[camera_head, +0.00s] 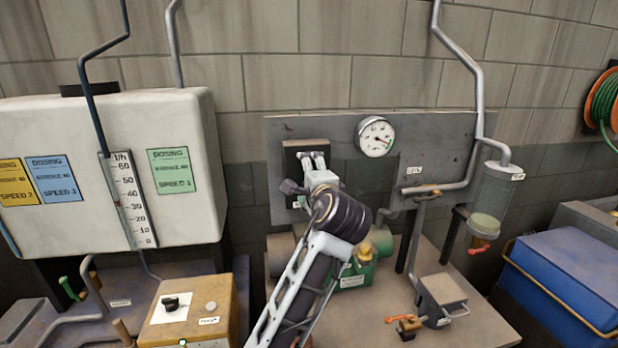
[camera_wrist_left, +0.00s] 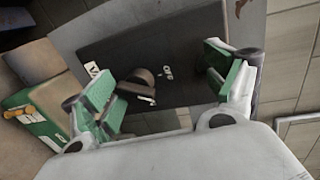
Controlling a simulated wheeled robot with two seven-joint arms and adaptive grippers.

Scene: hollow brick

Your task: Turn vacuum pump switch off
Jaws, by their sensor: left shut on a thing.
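The dark switch plate (camera_head: 292,160) is on the grey wall panel. In the left wrist view the plate (camera_wrist_left: 190,40) fills the middle, with a brown rotary knob (camera_wrist_left: 137,84) and small white marks beside it. In the head view the gripper hides the knob. A green machine (camera_head: 355,268), partly behind my arm, stands below the panel. My right gripper is not in view.
A round gauge (camera_head: 376,136) is on the panel, right of the switch plate. A clear cylinder (camera_head: 492,200) and pipes stand further right. A white tank (camera_head: 60,220) and a yellow control box (camera_head: 190,315) are at left. A blue bin (camera_head: 570,285) is at right.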

